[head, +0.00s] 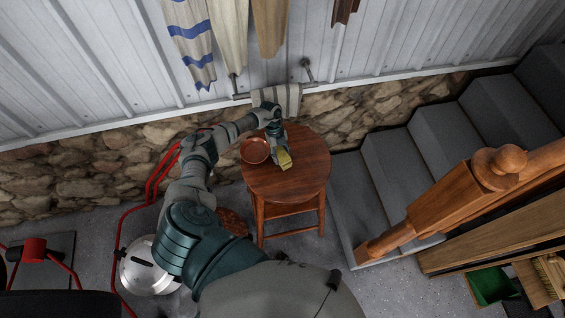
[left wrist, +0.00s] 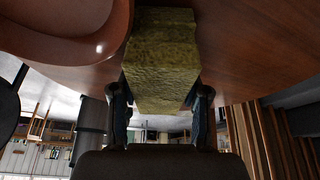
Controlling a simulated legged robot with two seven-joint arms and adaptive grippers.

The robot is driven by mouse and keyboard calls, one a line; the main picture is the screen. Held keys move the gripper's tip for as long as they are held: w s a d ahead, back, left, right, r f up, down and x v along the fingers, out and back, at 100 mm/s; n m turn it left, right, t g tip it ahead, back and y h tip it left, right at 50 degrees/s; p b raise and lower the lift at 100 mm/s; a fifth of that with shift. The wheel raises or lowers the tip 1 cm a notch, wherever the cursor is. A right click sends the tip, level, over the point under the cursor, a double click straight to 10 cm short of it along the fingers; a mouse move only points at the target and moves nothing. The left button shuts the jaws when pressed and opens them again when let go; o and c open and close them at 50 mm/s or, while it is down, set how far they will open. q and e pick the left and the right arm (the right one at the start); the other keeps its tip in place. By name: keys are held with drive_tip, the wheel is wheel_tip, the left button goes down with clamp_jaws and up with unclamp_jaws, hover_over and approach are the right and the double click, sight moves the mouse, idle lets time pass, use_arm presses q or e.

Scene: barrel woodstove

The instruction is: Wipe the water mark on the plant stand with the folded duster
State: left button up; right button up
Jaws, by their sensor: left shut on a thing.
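The plant stand (head: 305,172) is a round wooden table with a lower shelf, against the stone wall. My left gripper (head: 280,150) reaches over its top and is shut on the folded duster (head: 285,160), a yellow-olive block. In the left wrist view the duster (left wrist: 160,60) sits between the two fingers (left wrist: 160,100), against or very close to the wooden top (left wrist: 235,50); I cannot tell if it touches. No water mark shows on the visible part of the top; it may be hidden by the duster or arm. My right gripper is not in view.
A copper-coloured dish (head: 255,151) stands on the top, left of the duster, and looms near it in the left wrist view (left wrist: 70,30). Cloths (head: 190,40) hang on the wall behind. Grey stairs (head: 400,160) with a wooden newel post (head: 495,168) rise to the right. A silver pot (head: 145,268) is at lower left.

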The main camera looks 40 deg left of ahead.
use_arm(q)
drive_tip(key=shift+a, duration=0.15)
wheel_tip(320, 180, up, 6)
drive_tip(key=p, duration=0.6)
drive_tip(key=shift+w, duration=0.1)
wheel_tip(320, 180, up, 3)
drive_tip(key=p, duration=0.3)
drive_tip(key=shift+r, duration=0.1)
idle(0.4)
